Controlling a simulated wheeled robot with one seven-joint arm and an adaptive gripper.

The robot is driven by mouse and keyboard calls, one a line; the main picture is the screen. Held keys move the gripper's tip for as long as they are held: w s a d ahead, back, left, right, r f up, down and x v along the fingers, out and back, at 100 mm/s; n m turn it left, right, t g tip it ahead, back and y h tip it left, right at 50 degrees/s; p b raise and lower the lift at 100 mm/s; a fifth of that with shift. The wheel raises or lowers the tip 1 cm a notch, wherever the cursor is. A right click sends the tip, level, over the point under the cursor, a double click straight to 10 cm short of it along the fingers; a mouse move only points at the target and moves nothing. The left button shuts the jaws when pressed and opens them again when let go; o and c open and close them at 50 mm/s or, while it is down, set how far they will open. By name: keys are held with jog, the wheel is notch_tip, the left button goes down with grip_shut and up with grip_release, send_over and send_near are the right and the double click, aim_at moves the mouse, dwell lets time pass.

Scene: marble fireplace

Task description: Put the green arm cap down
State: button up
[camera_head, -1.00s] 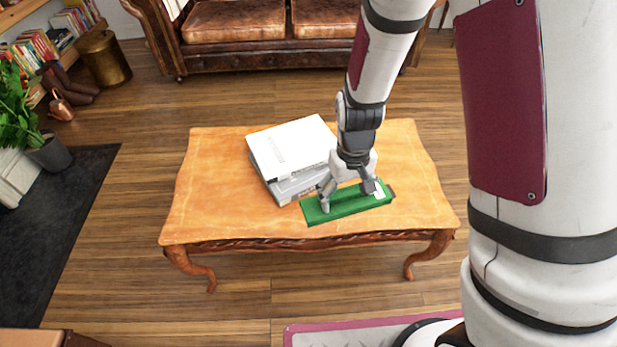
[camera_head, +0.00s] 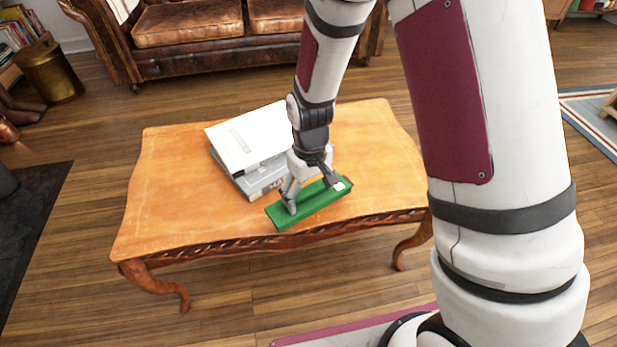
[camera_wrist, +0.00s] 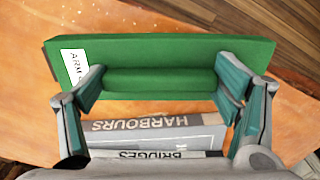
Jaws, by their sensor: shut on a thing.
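The green arm cap (camera_head: 312,206) is a long green block with a white label at one end. It is over the front part of the wooden table, just in front of the books. My gripper (camera_head: 311,194) points down and is shut on the arm cap, one finger toward each end. In the wrist view, the arm cap (camera_wrist: 160,50) lies across the top between the fingers of my gripper (camera_wrist: 160,88), and its label partly reads "ARM". Whether its underside touches the table cannot be told.
The table (camera_head: 175,190) has bare wood left and right. Two stacked books, a white one (camera_head: 245,140) on a grey one (camera_head: 262,182), lie right behind the arm cap. The table's front edge is close in front. A brown leather sofa (camera_head: 200,50) stands behind.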

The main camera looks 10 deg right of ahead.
jog(key=w, duration=0.2)
jog(key=w+d+b, duration=0.1)
jog(key=w, duration=0.2)
jog(key=w+d+f+b, duration=0.1)
jog(key=w, duration=0.2)
jog(key=shift+d, duration=0.25)
jog(key=shift+f+b, duration=0.9)
jog(key=shift+f, duration=0.75)
jog(key=shift+f, duration=0.1)
jog(key=o, duration=1.1)
notch_tip(320, 180, up, 12)
jog(key=p, duration=0.4)
jog(key=shift+r, duration=0.2)
